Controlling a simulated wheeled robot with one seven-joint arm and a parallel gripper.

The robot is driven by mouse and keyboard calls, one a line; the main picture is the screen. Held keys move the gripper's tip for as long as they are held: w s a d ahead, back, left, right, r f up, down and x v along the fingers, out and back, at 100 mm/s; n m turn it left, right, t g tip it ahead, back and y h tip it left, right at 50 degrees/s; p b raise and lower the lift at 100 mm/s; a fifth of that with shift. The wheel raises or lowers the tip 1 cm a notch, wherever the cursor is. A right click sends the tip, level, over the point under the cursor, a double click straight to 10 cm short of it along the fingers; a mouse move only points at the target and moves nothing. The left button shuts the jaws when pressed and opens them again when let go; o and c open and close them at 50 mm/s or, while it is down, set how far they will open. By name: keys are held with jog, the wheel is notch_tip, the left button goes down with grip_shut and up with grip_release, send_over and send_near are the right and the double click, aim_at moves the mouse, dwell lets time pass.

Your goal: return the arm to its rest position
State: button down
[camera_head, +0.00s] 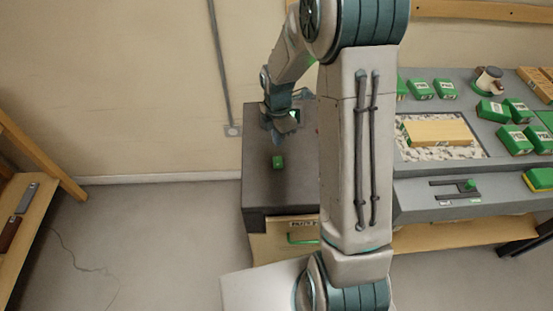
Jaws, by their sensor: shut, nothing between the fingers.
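My arm rises through the middle of the head view and bends over to the left at the top. My gripper (278,133) hangs over the far part of the dark cabinet top (262,190), near the wall. It is shut and holds nothing. A small green block (278,162) stands on the dark top just in front of it, apart from the fingers. Another green item (294,115) shows partly behind the gripper. My arm hides the strip between the dark top and the grey bench.
The grey bench (415,200) at right carries several green boxes (515,140), a wooden block (440,132) in a speckled recess and a slider with a green knob (469,185). A drawer with a green handle (302,238) is below the dark top.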

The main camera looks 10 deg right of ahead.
dwell(0.3)
jog(key=s+r+m+t, duration=0.3)
jog(key=s+r+m, duration=1.5)
jog(key=s+m, duration=0.3)
jog(key=shift+a+m, duration=0.15)
jog(key=shift+m, duration=0.15)
jog(key=shift+s, duration=0.1)
